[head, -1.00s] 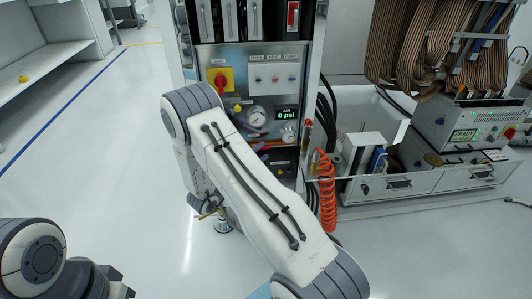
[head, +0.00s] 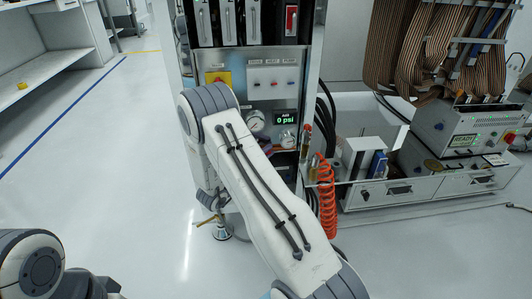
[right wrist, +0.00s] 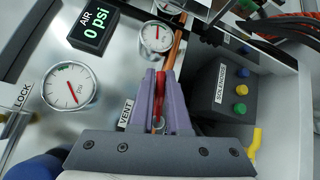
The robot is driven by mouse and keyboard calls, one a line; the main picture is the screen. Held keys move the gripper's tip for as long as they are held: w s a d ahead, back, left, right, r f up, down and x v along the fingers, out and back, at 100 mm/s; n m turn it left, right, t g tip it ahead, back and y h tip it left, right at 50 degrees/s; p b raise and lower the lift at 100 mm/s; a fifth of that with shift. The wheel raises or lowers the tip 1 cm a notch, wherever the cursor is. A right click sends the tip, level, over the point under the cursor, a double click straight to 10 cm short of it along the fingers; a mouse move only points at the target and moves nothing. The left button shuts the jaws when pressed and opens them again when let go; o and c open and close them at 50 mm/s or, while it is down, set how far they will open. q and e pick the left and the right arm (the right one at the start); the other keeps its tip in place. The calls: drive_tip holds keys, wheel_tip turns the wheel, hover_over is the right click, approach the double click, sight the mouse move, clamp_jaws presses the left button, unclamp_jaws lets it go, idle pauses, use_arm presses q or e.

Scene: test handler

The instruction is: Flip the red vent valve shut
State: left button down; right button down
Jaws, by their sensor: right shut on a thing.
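The red vent valve lever (right wrist: 159,102) shows in the right wrist view, beside the "VENT" label (right wrist: 126,112). It lies lengthwise between the two purple fingers of my right gripper (right wrist: 162,78), which is shut on it. A copper pipe (right wrist: 179,45) runs up beyond the fingertips. In the head view my right arm covers the gripper and the valve. My left gripper is not in view; only part of my left arm shows at the lower left.
The air display (head: 286,120) reads 0 psi; it stands on the panel near round gauges (right wrist: 69,87). A dark box with coloured buttons (right wrist: 240,90) is right of the gripper. An orange coiled hose (head: 327,195) hangs right of the panel. Open floor lies left.

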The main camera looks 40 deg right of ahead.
drive_tip(key=shift+f+m+y+p, duration=0.1)
drive_tip(key=shift+m+y+p, duration=0.65)
drive_tip(key=shift+p, duration=1.65)
drive_tip(key=shift+f+y+p, duration=0.25)
drive_tip(key=shift+f+p, duration=0.1)
drive_tip(key=shift+p, duration=0.05)
drive_tip(key=shift+f, duration=0.1)
drive_tip(key=c, duration=0.9)
unclamp_jaws()
